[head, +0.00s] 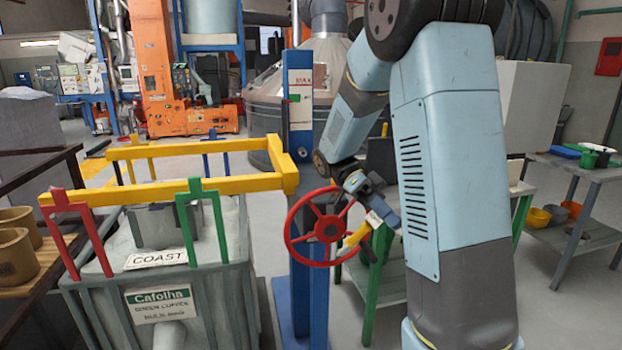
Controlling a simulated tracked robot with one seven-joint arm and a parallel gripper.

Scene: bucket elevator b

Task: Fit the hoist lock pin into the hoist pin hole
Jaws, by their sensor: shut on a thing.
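My gripper (374,216) is low beside the red handwheel, to its right, with its wrist bent down from the blue arm. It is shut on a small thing. A yellow piece with a dark end (356,234) shows at the jaws, partly behind the wheel rim; it looks like the hoist lock pin, but it is too small to be sure. The blue hoist post (301,180) stands left of my gripper and carries the red handwheel (318,228). I cannot make out the hoist pin hole; the wheel and my arm cover part of that area.
A green-legged table (376,285) stands close behind my gripper.

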